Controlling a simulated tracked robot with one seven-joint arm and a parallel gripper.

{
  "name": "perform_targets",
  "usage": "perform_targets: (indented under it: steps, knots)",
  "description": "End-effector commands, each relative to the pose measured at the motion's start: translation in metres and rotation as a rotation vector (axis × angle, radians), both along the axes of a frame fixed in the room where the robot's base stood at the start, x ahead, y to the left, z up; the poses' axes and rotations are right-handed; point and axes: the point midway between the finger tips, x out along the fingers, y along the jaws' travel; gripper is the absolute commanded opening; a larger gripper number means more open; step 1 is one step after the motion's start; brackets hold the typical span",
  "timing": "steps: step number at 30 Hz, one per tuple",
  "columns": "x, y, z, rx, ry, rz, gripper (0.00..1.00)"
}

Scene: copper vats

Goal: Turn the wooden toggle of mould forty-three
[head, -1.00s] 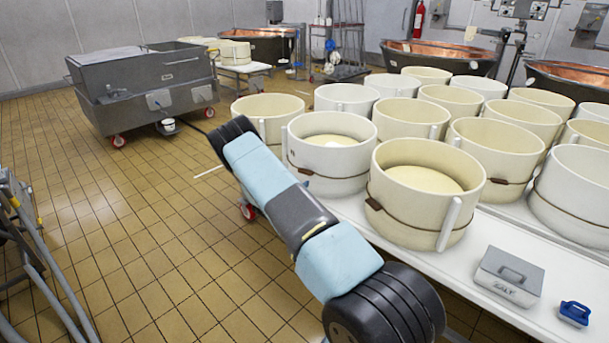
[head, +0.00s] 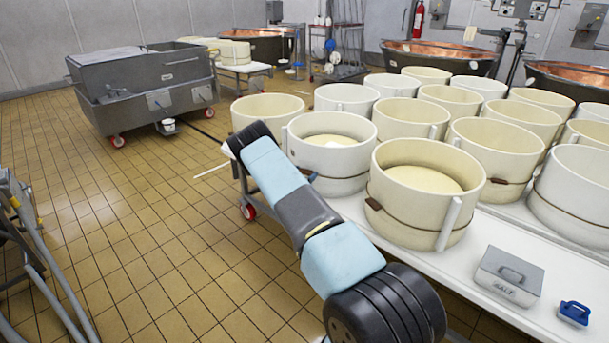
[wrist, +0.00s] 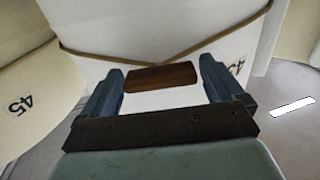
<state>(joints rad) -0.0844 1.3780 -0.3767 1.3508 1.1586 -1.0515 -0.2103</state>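In the wrist view a brown wooden toggle (wrist: 162,77) lies lengthwise across, on a cord around a pale mould (wrist: 120,30). The mould's label (wrist: 236,68) is partly covered by the right finger and its number is hard to read. My gripper (wrist: 160,80) is open, one blue finger on each side of the toggle; I cannot tell if they touch it. In the head view a small blue part of my gripper (head: 312,177) shows against the side of a front-row mould (head: 345,160). The toggle is hidden there.
A mould labelled 45 (wrist: 20,110) stands at the left in the wrist view. Several moulds crowd the white table (head: 465,250), with a grey salt box (head: 509,275) and a blue-handled brush (head: 574,313) at its front. The tiled floor (head: 130,230) at left is clear.

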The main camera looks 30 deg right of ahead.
Motion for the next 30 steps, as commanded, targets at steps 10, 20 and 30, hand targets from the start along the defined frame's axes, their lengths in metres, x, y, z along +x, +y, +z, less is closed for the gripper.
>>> perform_targets:
  steps: [10, 20, 30]
  knots:
    - [0.0001, 0.0003, 0.0002, 0.000, 0.000, 0.000, 0.61]
    - [0.0002, 0.0005, 0.0003, 0.008, -0.013, 0.000, 0.49]
    - [-0.0003, -0.0002, 0.0003, 0.098, -0.157, 0.000, 0.49]
